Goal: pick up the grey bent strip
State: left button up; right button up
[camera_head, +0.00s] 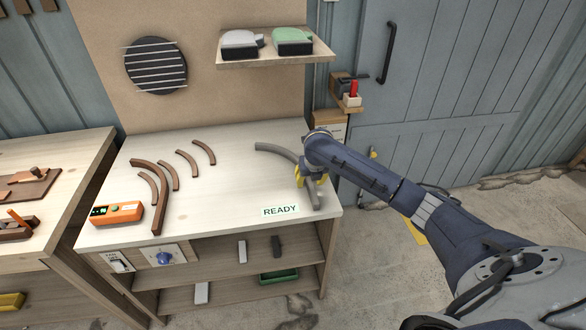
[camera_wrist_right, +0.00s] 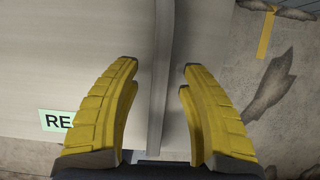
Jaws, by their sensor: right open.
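The grey bent strip (camera_head: 274,149) lies on the right part of the pale workbench top (camera_head: 230,190), curving from the back toward the front right. My right gripper (camera_head: 311,180) is over the strip and hides its middle; the front end shows below the fingers. In the right wrist view, the strip (camera_wrist_right: 162,75) runs between the two open yellow fingers of the gripper (camera_wrist_right: 160,66), with a gap on each side. I cannot tell how far the fingertips are above the bench. My left gripper is not in view.
Several brown curved strips (camera_head: 160,190) and an orange device (camera_head: 117,213) are on the left of the bench. A READY label (camera_head: 281,210) lies near the front edge. A shelf (camera_head: 270,60) with two tools hangs above the back. The bench middle is clear.

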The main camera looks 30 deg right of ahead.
jog(key=shift+x, duration=0.9)
jog(key=shift+f, duration=0.15)
grip_shut()
